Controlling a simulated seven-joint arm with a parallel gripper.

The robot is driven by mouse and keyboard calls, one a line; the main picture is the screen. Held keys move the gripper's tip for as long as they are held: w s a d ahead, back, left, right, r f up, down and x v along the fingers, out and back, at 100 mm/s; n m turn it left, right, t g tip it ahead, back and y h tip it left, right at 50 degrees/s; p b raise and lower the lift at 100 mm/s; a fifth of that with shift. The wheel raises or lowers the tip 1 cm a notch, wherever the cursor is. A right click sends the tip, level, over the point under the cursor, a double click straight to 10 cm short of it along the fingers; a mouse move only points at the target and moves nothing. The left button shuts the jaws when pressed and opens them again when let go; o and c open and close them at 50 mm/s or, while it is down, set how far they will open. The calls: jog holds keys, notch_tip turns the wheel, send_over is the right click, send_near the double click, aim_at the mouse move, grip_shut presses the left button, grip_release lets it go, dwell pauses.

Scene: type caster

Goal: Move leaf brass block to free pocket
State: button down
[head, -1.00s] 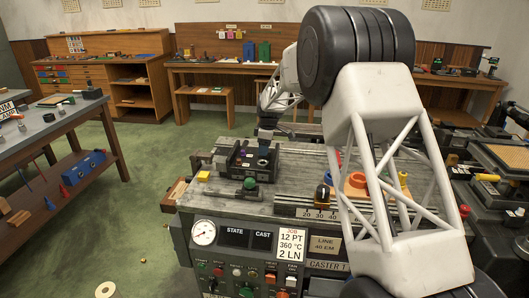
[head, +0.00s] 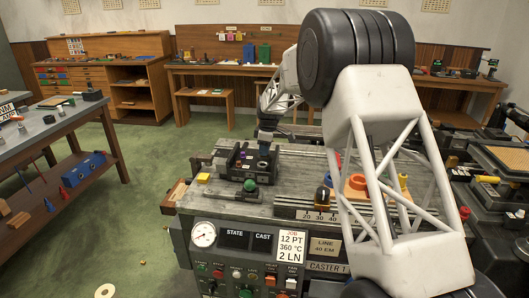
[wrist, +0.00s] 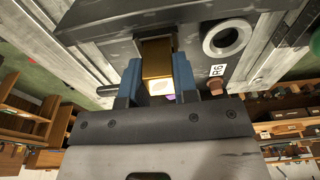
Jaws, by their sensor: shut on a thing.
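In the wrist view the brass block (wrist: 157,62) is between the blue fingers of my gripper (wrist: 156,84), which is shut on it. The block's far end meets a square opening in the dark holder (wrist: 190,40); how deep it reaches into the opening is hidden. In the head view my gripper (head: 265,147) is over the back right part of the dark holder (head: 236,172) on the caster's top. The block is too small to make out there.
A metal ring (wrist: 226,38) and an "R6" label (wrist: 217,71) are on the holder beside the block. A green knob (head: 250,185) is at the holder's front. A yellow block (head: 203,178) lies to its left. An orange piece (head: 357,182) stands to the right.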

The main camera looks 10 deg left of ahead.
jog(key=shift+r, duration=0.2)
jog(key=shift+r, duration=1.55)
jog(key=shift+s+d+r, duration=0.1)
jog(key=shift+s+r, duration=0.05)
jog(key=shift+s, duration=0.1)
jog(key=s+d+r, duration=0.1)
jog(key=s+d, duration=0.4)
jog(key=s, duration=0.9)
jog(key=shift+s+d, duration=0.2)
jog(key=shift+s, duration=0.05)
jog(key=shift+r, duration=0.1)
